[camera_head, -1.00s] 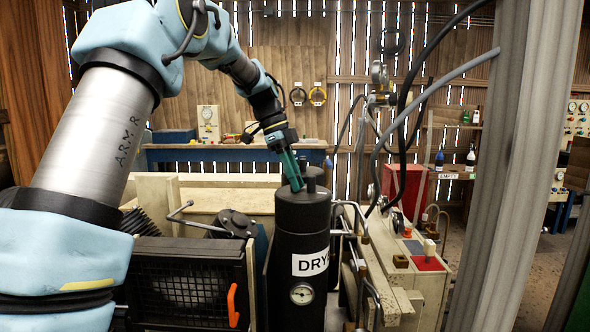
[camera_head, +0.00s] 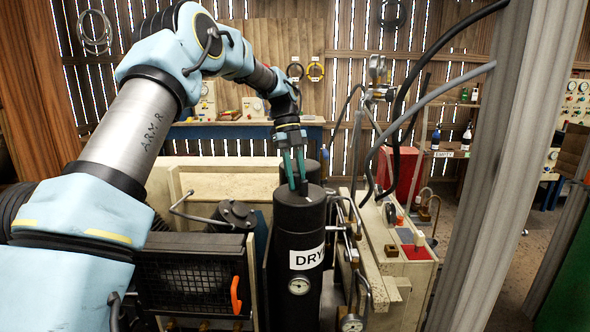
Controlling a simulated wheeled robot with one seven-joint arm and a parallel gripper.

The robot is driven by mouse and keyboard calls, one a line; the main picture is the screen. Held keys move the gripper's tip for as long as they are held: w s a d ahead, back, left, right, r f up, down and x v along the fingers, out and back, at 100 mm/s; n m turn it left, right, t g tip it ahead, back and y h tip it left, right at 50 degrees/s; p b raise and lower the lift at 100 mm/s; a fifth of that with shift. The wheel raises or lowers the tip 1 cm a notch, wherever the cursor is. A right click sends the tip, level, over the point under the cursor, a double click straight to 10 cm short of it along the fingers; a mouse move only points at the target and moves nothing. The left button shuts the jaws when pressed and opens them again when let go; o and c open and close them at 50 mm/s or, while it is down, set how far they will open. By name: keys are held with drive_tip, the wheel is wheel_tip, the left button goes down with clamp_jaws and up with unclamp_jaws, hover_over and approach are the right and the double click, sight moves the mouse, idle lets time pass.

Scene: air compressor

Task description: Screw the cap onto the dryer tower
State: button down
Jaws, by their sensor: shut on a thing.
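The dryer tower (camera_head: 298,235) is a tall black cylinder with a white label reading "DRY", partly cut off from view, and a round gauge low on its front. My gripper (camera_head: 298,184) points down at the tower's top from above, its two teal fingers upright and close together. The fingertips are at the top face of the tower. The gripper is shut on a small dark thing, probably the cap; it is hard to make out against the black top. Whether its thread is engaged cannot be seen.
A second black cylinder (camera_head: 311,168) stands just behind the tower. Metal pipes and valves (camera_head: 347,225) run close on its right. A black grille unit (camera_head: 195,278) with an orange handle (camera_head: 236,294) stands at left. Hoses (camera_head: 402,110) hang at right.

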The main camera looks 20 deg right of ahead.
drive_tip(key=c, duration=0.6)
unclamp_jaws()
